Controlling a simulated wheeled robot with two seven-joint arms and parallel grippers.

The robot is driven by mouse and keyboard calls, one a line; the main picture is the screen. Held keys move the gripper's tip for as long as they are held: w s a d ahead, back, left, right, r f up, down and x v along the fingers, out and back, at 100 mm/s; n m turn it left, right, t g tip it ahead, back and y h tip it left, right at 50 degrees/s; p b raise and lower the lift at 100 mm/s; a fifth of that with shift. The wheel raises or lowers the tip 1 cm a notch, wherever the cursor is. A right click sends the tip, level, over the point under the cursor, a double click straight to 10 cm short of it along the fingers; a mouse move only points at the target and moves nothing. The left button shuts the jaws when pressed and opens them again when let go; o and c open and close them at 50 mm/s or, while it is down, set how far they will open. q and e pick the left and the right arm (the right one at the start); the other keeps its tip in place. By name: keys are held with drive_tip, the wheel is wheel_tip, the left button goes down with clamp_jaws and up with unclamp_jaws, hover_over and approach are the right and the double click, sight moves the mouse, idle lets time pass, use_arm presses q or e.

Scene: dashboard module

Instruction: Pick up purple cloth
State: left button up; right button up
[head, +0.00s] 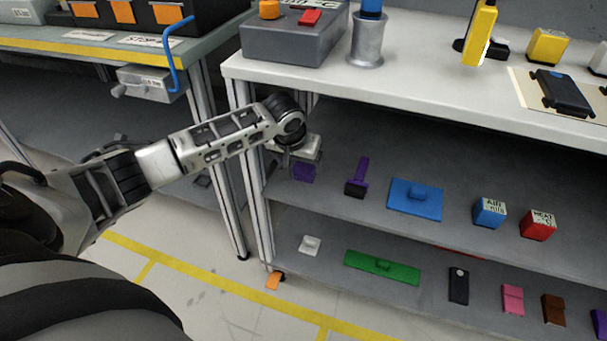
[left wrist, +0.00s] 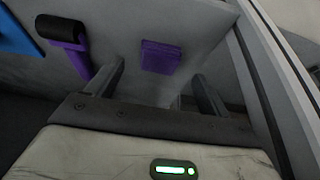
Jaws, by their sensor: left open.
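The purple cloth (head: 304,173) is a small folded purple block on the middle shelf, at its left end, partly hidden under my left gripper in the head view. In the left wrist view the purple cloth (left wrist: 161,57) lies flat on the grey shelf, ahead of and between the two fingers. My left gripper (left wrist: 160,82) is open, with nothing between its fingers. It also shows in the head view (head: 298,158), its fingertips hard to make out. My right gripper is in neither view.
A purple-handled roller (head: 357,178) lies just right of the cloth, then a blue board (head: 415,199) and blue and red boxes. The shelf's metal post (head: 258,190) stands close on the left. The white worktop (head: 420,95) overhangs the shelf.

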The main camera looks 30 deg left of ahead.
sight(303, 169)
use_arm(q)
drive_tip(key=shift+w, duration=0.45)
drive_tip(key=b+x, duration=0.2)
drive_tip(key=x, duration=0.2)
drive_tip(key=shift+a+f, duration=0.1)
drive_tip(key=shift+w+f, duration=0.1)
drive_tip(key=shift+f, duration=0.2)
drive_tip(key=shift+w+f, duration=0.1)
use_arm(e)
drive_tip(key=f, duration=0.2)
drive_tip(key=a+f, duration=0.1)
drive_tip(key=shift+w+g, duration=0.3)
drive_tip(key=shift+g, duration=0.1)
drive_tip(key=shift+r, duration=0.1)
use_arm(q)
drive_tip(key=c, duration=1.1)
